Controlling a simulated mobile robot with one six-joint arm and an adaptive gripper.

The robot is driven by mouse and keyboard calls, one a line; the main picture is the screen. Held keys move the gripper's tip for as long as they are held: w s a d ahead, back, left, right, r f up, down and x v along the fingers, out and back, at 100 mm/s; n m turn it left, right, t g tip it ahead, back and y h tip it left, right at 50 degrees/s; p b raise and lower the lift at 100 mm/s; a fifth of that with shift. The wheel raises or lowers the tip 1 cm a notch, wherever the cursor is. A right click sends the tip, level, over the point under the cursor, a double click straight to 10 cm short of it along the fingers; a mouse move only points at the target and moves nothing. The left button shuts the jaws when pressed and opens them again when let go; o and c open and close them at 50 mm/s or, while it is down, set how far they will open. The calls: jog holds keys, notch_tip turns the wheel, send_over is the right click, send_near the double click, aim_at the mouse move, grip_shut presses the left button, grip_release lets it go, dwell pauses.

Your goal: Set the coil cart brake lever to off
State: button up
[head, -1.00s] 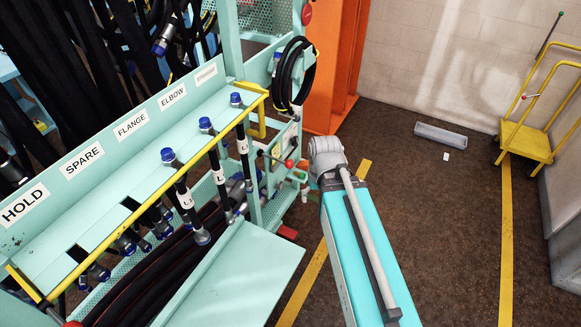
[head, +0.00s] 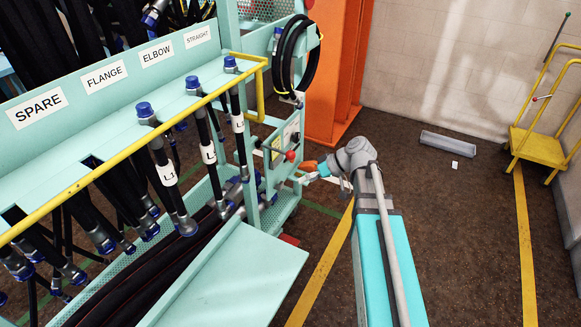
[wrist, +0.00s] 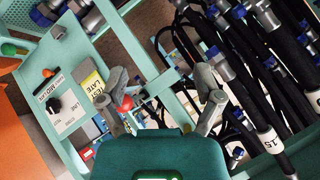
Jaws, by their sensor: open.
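A lever with a red ball knob (head: 291,155) stands out from the control panel on the turquoise hose cart (head: 277,236); I cannot read a brake label on it. In the wrist view a red knob (wrist: 126,103) shows partly behind my left finger. My gripper (wrist: 162,86) is open, its two grey fingers spread either side of a turquoise frame bar, with nothing held. In the head view it is mostly hidden by my arm, to the right of the panel. Contact with the lever cannot be told. The lever's setting is not readable.
Labelled hoses (head: 164,175) hang from the rack behind a yellow rail (head: 120,157). A hose coil (head: 298,60) hangs above the panel. An orange column (head: 337,70) stands behind. Floor between is mostly clear.

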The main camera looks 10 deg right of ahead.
aim_at(290, 155)
jog(key=w+d+f+n+t+y+b, duration=0.1)
jog(key=w+d+n+t+y+b, duration=0.3)
jog(key=w+d+b, duration=0.4)
jog(key=d+t+y+b, duration=0.1)
jog(key=y+b, duration=0.1)
jog(key=b, duration=0.2)
jog(key=shift+w+d+f+y, duration=0.15)
jog(key=shift+f+y, duration=0.15)
jog(key=shift+f, duration=0.05)
jog(key=shift+x, duration=6.95)
grip_shut()
